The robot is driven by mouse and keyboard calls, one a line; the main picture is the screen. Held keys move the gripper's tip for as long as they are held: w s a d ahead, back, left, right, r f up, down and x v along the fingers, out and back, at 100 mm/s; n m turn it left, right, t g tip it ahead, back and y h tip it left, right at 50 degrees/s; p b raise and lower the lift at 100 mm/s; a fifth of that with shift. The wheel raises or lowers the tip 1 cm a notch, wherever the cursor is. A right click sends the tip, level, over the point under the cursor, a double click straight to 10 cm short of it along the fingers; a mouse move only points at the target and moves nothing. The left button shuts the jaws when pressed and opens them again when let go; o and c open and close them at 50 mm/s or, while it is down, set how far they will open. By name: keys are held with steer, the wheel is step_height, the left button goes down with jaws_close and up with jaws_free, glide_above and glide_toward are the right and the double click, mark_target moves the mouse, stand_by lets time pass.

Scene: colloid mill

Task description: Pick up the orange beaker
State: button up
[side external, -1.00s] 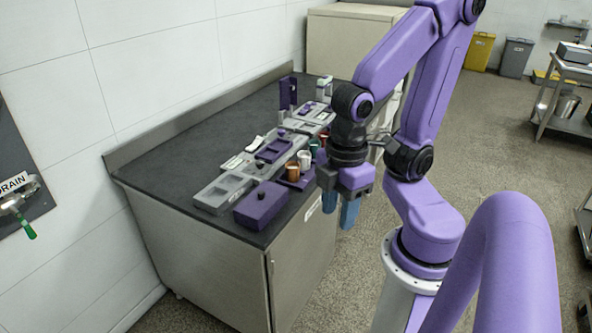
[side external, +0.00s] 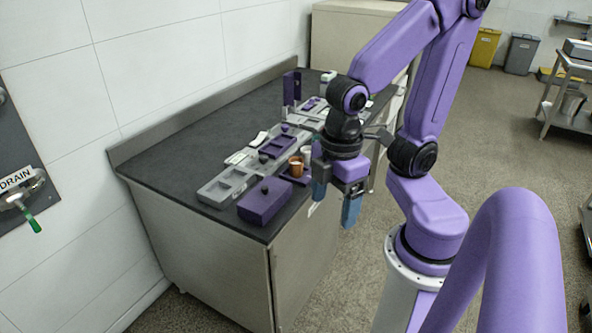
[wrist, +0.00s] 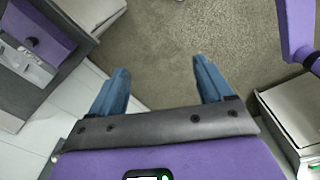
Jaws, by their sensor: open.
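The orange beaker (side external: 296,167) stands upright on the counter in the side external view, among the small items near the counter's front edge. It does not show in the wrist view. My gripper (side external: 335,208) is to the right of the beaker, by the counter's front edge, with its blue fingers pointing down. In the wrist view the two blue fingers of my gripper (wrist: 160,85) are wide apart with only floor between them. The gripper is open and empty.
A purple box (side external: 265,203) with a black knob sits at the counter's near corner, and it also shows in the wrist view (wrist: 35,38). A white cup (side external: 307,153) is beside the beaker. Grey trays (side external: 222,190) line the counter. The dark counter (side external: 190,140) behind them is bare.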

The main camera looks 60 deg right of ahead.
steer(key=w+d+n+h, duration=0.1)
steer(key=w+d, duration=0.3)
steer(key=w, duration=0.7)
steer(key=w+d+n, duration=0.2)
steer(key=w+d, duration=0.2)
steer(key=w, duration=0.7)
steer(key=n, duration=0.2)
glide_above(296, 161)
steer(key=a, duration=0.4)
step_height(296, 161, down, 5)
steer(key=shift+h, duration=0.4)
steer(key=f, duration=0.5)
steer(key=d+f, duration=0.1)
steer(key=f, duration=0.5)
steer(key=s+d+f, duration=0.1)
steer(key=f, duration=0.4)
steer(key=shift+d+f, duration=0.1)
steer(key=shift+f, duration=0.15)
steer(key=c, duration=1.1)
